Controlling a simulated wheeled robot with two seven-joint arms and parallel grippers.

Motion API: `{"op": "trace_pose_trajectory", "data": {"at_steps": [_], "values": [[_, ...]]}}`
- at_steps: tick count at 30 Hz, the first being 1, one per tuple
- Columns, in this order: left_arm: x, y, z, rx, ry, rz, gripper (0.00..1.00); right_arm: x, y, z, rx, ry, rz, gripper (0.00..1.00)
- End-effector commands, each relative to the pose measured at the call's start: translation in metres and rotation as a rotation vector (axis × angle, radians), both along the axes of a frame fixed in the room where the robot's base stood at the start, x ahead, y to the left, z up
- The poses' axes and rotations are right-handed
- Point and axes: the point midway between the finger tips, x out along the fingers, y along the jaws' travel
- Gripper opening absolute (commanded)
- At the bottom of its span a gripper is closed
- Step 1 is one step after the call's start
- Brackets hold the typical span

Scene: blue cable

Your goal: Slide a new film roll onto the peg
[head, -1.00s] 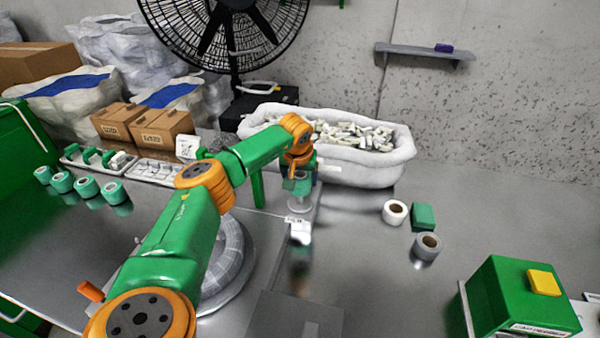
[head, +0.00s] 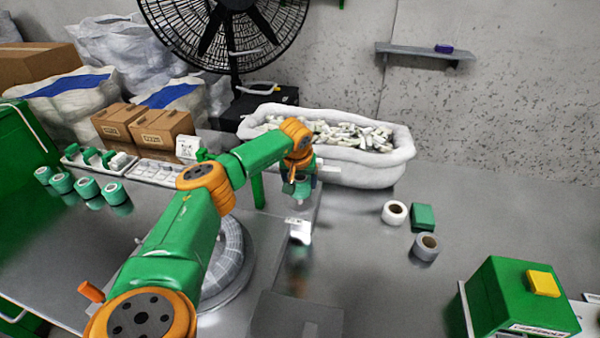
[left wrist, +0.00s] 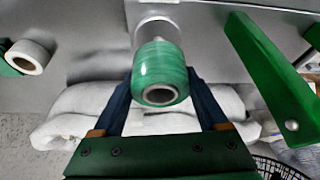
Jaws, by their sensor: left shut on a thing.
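My left gripper (head: 301,186) hangs at the end of the left arm, in front of the white tub. In the left wrist view its two dark blue fingers (left wrist: 161,84) are shut on a green film roll (left wrist: 160,72), whose open core faces the camera. Behind the roll, in line with it, is a pale cylindrical part (left wrist: 155,20), possibly the peg; I cannot tell whether the roll touches it. Several green film rolls (head: 87,188) stand in a row at the left of the table. My right gripper is not in view.
A white tub (head: 365,172) full of small pieces stands behind the gripper. A white roll (head: 395,212), a green block (head: 423,217) and a grey roll (head: 427,246) stand to the right. A green machine (head: 515,297) is at front right.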

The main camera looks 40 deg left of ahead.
Motion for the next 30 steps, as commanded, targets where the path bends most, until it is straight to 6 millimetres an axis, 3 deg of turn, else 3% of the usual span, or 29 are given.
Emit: {"op": "trace_pose_trajectory", "data": {"at_steps": [30], "values": [[0.000, 0.000, -0.017, 0.000, 0.000, 0.000, 0.09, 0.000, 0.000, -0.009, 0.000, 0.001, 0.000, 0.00]]}}
